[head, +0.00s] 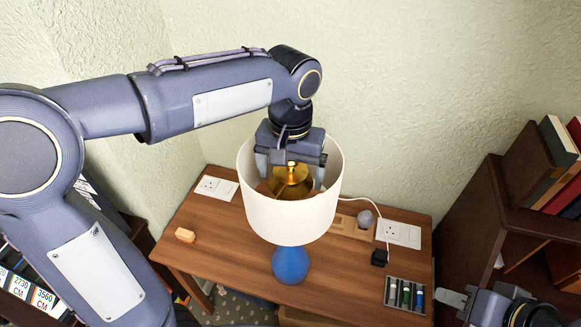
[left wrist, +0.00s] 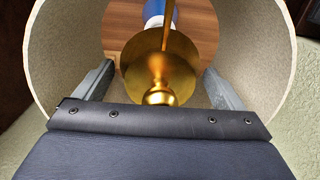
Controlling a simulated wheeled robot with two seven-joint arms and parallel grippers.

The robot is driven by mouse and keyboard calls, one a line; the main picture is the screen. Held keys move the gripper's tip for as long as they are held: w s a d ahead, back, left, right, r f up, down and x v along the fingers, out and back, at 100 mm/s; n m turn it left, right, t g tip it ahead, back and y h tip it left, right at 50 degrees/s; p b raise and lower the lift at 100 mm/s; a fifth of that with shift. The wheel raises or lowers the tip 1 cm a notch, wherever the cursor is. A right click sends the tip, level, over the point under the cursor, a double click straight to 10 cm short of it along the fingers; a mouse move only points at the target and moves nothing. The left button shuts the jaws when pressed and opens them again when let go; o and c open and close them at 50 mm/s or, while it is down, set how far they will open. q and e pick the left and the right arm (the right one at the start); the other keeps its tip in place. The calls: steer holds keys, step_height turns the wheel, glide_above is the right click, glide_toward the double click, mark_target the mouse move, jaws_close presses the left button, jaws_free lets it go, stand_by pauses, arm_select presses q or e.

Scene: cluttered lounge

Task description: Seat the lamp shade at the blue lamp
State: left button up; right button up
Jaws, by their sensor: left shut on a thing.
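The lamp shade (head: 290,218) is a cream drum, roughly upright over the blue lamp (head: 291,264) on the brown table. My left gripper (head: 291,174) reaches down into its open top, shut on the shade's gold-coloured fitting (head: 291,184). In the left wrist view the shade wall (left wrist: 290,50) surrounds the gripper, and the gold fitting (left wrist: 158,68) lies between the fingers. A bit of the blue lamp (left wrist: 165,10) shows beyond it. The shade hides the lamp's upper part, so I cannot tell whether they touch. My right gripper (head: 455,301) is at the lower right, partly cut off.
The table (head: 350,275) holds white sockets (head: 217,188) (head: 398,233), a small orange-brown block (head: 185,235) and a tray of markers (head: 405,295). A bookshelf (head: 490,225) stands at the right. The wall is close behind the table.

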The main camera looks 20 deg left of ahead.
arm_select(q)
steer(key=shift+f+b, duration=1.05)
steer(key=shift+f, duration=0.75)
steer(key=shift+r+p, duration=0.1)
steer(key=shift+p, duration=0.3)
steer(key=shift+f+b, duration=1.5)
steer(key=shift+f, duration=0.6)
steer(key=o, duration=0.8)
steer(key=shift+c, duration=0.2)
steer(key=shift+r, duration=3.95)
steer(key=shift+f, duration=0.1)
